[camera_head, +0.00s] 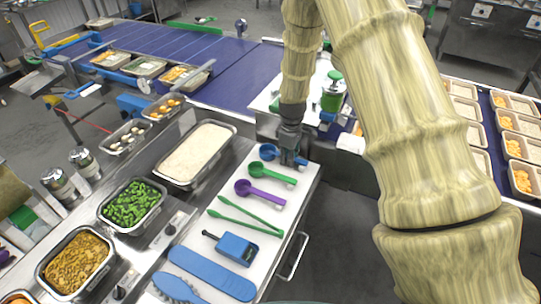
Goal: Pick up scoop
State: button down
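Three scoops lie on a white board (213,267) in the camera_head view. The blue scoop (268,152) is farthest back, the green scoop (258,169) is in front of it, and the purple scoop (243,187) is nearest of the three. Their bowls are at the left and their handles point right. My gripper (291,158) points down over the handle of the blue scoop and hides part of it. The fingers are small and dark here, so I cannot tell whether they are open or touch the handle.
Green tongs (245,220), a blue device (236,249) and a flat blue tool (212,273) lie nearer on the board. Left are pans of rice (200,153), green vegetables (132,204) and brown food (75,262). A blue conveyor (220,60) with food trays runs behind.

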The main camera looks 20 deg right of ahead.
jog(key=shift+r, duration=0.15)
jog(key=shift+w+r+b, duration=0.1)
jog(key=shift+r+b, duration=0.4)
jog(key=shift+r, duration=0.05)
jog(key=shift+r+b, duration=0.5)
jog(key=shift+r, duration=0.45)
jog(key=s+a+b, duration=0.1)
jog(key=s+a, duration=0.1)
jog(key=a, duration=0.2)
jog(key=s+a+r+b, duration=0.1)
jog(key=s+a+b, duration=0.1)
jog(key=a, duration=0.3)
jog(key=s+a+b, duration=0.1)
jog(key=s+a, duration=0.2)
jog(key=a, duration=0.1)
jog(key=shift+s+a+r, duration=0.2)
jog(key=shift+s+r, duration=0.15)
jog(key=shift+s, duration=0.05)
jog(key=shift+s+a+r, duration=0.15)
jog(key=shift+a+r, duration=0.1)
jog(key=shift+r, duration=0.2)
jog(key=shift+r+p, duration=2.6)
